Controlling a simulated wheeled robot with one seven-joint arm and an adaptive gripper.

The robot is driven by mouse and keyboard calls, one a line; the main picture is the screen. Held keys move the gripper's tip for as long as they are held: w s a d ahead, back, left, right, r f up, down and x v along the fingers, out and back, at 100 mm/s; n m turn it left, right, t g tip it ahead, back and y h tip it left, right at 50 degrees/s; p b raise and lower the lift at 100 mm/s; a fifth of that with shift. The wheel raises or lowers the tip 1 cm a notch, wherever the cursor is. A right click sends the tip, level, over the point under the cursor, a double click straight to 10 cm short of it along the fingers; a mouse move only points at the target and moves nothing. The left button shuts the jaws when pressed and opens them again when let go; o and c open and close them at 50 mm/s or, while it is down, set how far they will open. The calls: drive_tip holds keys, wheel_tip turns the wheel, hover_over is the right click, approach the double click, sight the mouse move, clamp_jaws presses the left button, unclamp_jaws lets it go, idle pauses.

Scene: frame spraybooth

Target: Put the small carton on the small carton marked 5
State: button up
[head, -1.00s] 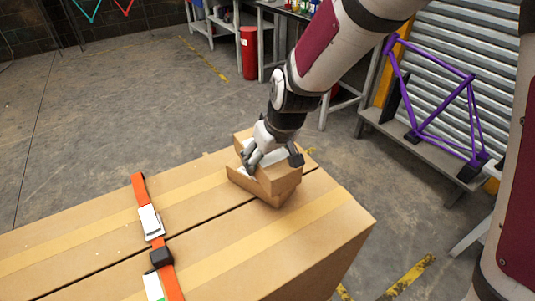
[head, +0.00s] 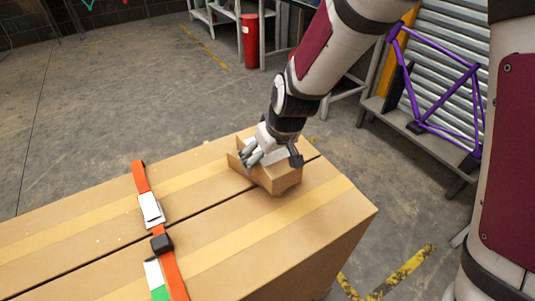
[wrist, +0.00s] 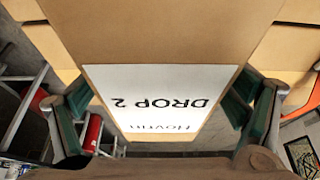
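My gripper (head: 270,155) points down over the far right end of a big carton (head: 110,250). It is shut on a small brown carton (head: 282,180), with one finger on each side. In the wrist view this carton (wrist: 160,35) fills the middle and bears a white label (wrist: 160,95) reading "DROP 2", upside down. In the head view it sits low at the big carton's top; whether another small carton lies under it I cannot tell. My gripper hides part of its top. No mark 5 shows.
An orange strap with a buckle (head: 151,209) crosses the big carton; the top between strap and small carton is bare. A purple bike frame (head: 437,90) stands on a grey bench at right. A red bin (head: 250,42) stands on the floor behind.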

drive_tip(key=p+v, duration=0.2)
drive_tip(key=v, duration=0.9)
drive_tip(key=shift+w, duration=0.1)
drive_tip(key=shift+s+d+r, duration=0.15)
drive_tip(key=shift+s+r, duration=0.15)
drive_tip(key=shift+r, duration=0.35)
drive_tip(key=shift+s+d+r, duration=0.1)
drive_tip(key=shift+d+r, duration=0.1)
drive_tip(key=shift+d, duration=0.1)
drive_tip(key=s+d+r+m+h, duration=0.1)
drive_tip(key=s+d+r+m, duration=0.15)
drive_tip(key=s+d, duration=0.3)
drive_tip(key=s+d+r+m, duration=0.1)
drive_tip(key=s+d+r, duration=0.3)
drive_tip(key=s+d, duration=0.15)
drive_tip(key=s+d+m, duration=0.1)
drive_tip(key=s+d, duration=0.3)
drive_tip(key=s, duration=0.2)
drive_tip(key=s+d+r+m+g+h, duration=0.1)
drive_tip(key=s+d+m, duration=0.1)
drive_tip(key=s, duration=0.5)
drive_tip(key=shift+d, duration=0.9)
drive_tip(key=shift+r, duration=0.2)
